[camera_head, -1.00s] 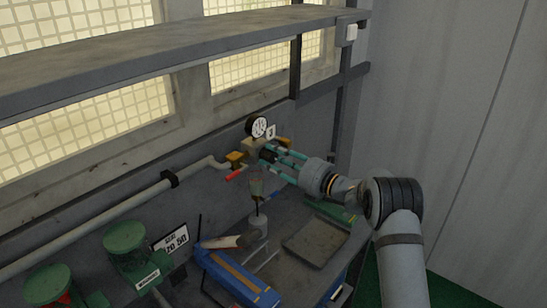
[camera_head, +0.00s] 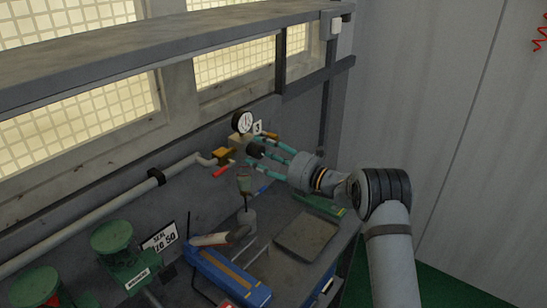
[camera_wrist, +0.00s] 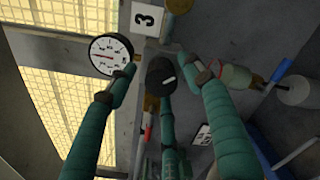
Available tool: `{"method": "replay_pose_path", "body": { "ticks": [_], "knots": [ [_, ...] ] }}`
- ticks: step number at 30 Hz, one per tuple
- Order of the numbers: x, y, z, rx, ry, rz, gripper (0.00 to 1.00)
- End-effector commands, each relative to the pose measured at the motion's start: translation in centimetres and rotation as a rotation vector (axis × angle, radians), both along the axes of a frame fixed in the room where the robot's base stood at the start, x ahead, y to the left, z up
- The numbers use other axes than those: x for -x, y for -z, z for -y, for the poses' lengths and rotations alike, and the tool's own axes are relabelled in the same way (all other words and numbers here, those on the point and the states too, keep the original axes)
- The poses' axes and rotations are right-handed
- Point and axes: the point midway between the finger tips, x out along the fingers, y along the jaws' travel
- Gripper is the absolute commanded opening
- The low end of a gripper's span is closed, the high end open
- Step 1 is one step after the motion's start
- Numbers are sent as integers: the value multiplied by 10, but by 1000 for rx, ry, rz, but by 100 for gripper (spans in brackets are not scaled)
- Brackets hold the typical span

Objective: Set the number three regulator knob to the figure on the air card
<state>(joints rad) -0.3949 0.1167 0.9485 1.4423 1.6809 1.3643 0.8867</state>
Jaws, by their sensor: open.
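In the head view my gripper (camera_head: 264,150) reaches the same knob (camera_head: 256,148) from the right. A white card (camera_head: 160,238) with black print stands on the bench; its wording is only partly readable.
A pipe (camera_head: 90,215) runs along the wall; a shelf (camera_head: 180,50) overhangs.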

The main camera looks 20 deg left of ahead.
Motion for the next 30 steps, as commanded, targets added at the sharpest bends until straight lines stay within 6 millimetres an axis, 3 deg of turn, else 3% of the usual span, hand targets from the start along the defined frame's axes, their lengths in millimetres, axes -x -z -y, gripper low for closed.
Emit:
{"method": "replay_pose_path", "body": {
  "ticks": [15, 21, 30],
  "knots": [
    [33, -1, 92, -2, 5, 0, 51],
    [39, -1, 107, -1, 3, 2, 51],
    [39, 0, 108, 0, 2, 2, 51]
  ]
}}
